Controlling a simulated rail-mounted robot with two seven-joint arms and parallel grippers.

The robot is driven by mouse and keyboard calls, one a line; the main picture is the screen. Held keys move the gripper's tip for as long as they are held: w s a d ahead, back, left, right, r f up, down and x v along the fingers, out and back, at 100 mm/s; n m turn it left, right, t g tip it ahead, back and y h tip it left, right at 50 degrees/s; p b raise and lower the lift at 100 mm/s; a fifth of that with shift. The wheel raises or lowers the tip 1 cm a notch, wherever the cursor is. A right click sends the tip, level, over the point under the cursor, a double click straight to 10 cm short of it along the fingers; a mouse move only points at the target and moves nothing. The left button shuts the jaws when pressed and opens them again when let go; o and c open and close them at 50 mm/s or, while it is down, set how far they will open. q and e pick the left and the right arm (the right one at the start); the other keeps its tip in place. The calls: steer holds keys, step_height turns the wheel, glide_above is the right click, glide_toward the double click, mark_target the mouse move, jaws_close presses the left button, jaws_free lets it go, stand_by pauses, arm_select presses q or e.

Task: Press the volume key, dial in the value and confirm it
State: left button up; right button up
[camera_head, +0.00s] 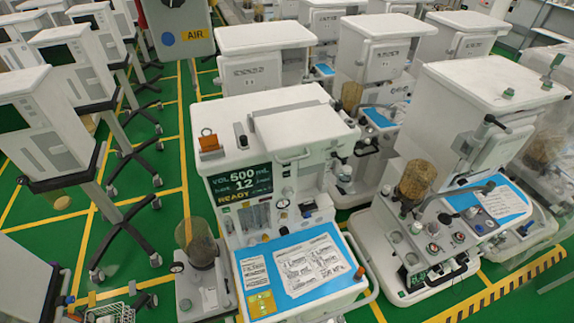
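The nearest anaesthesia cart (275,135) stands at the centre, white with a dark display (240,187) on its front. Neither of my grippers shows in the head view, and nothing touches the cart's front.
A blue work surface (320,290) with printed sheets and a yellow panel (261,303) juts out below the display. A canister (197,245) stands at its left. Another cart (490,85) stands close on the right.

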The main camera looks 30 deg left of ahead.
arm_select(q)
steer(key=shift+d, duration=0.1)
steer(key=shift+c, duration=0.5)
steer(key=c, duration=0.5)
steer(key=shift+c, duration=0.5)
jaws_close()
